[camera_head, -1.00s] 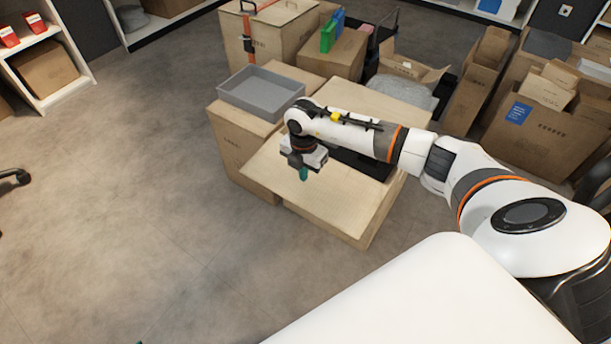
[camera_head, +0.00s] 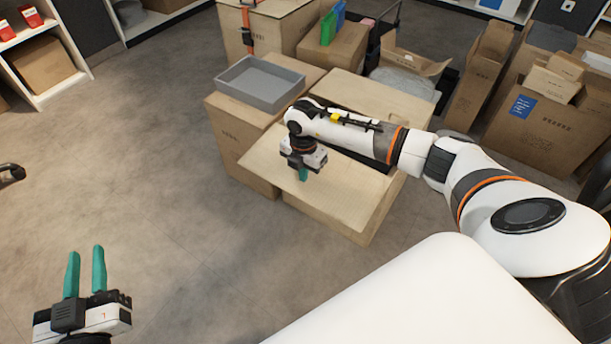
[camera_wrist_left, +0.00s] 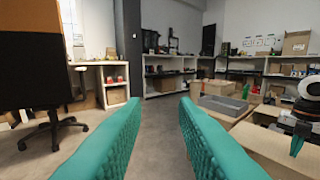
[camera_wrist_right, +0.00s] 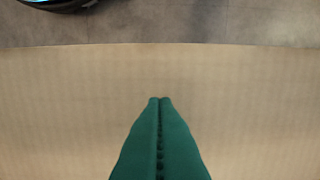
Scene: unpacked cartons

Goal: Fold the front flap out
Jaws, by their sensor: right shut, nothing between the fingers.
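The carton stands at the centre of the head view, with a dark opening partly hidden by my right arm. Its front flap (camera_head: 330,207) extends outward from the opening towards the front left, as a broad tan panel. It also fills most of the right wrist view (camera_wrist_right: 60,110), with its edge against the floor. My right gripper (camera_head: 303,176) is shut and empty, with its fingertips over the flap; I cannot tell if they touch it. My left gripper (camera_head: 86,250) is open and empty over the floor at lower left, apart from the carton.
A grey tray (camera_head: 262,98) sits on another carton (camera_head: 240,140) beside the flap. The carton's far flap (camera_head: 385,103) is spread out behind my right arm. More cartons (camera_head: 535,125) stand at the right.

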